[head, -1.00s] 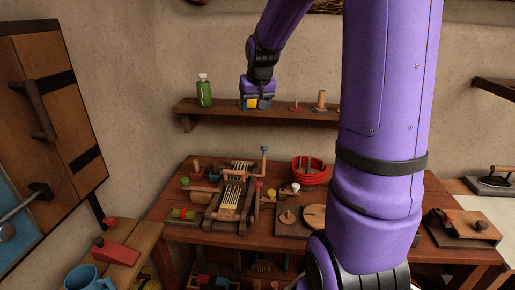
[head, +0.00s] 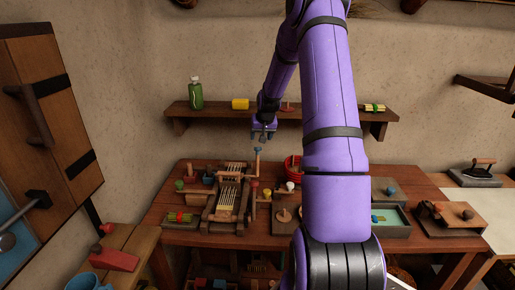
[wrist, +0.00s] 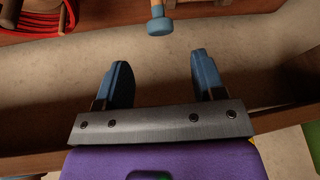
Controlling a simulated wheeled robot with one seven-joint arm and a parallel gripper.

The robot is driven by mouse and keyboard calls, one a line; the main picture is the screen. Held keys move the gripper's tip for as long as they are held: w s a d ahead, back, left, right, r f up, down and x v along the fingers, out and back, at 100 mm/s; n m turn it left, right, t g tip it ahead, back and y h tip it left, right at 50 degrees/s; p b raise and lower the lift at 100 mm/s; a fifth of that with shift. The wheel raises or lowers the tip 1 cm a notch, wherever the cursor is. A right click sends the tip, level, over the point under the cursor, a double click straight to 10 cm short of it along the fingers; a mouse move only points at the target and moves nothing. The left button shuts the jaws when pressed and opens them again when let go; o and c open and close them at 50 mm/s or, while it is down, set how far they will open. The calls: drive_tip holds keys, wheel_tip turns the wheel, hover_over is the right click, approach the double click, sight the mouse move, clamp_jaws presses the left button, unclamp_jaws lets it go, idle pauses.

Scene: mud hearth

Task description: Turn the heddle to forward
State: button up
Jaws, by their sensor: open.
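A small wooden loom (head: 229,200) with pale strings stands on the table. At its right side a wooden post with a blue knob (head: 257,151) stands upright; I take it to be the heddle's handle, though I cannot be sure. My gripper (head: 264,140) is open and empty, just above and slightly right of that knob. In the wrist view the blue knob (wrist: 161,26) shows beyond the gap between my open fingers (wrist: 159,72), not touching them. Which way the heddle is set cannot be told.
A red coil (head: 293,166) lies right of the knob. Other knobs and blocks crowd the worktable (head: 190,238).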

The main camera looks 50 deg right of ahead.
drive_tip(key=x, duration=0.8)
drive_tip(key=shift+c, duration=0.4)
clamp_jaws()
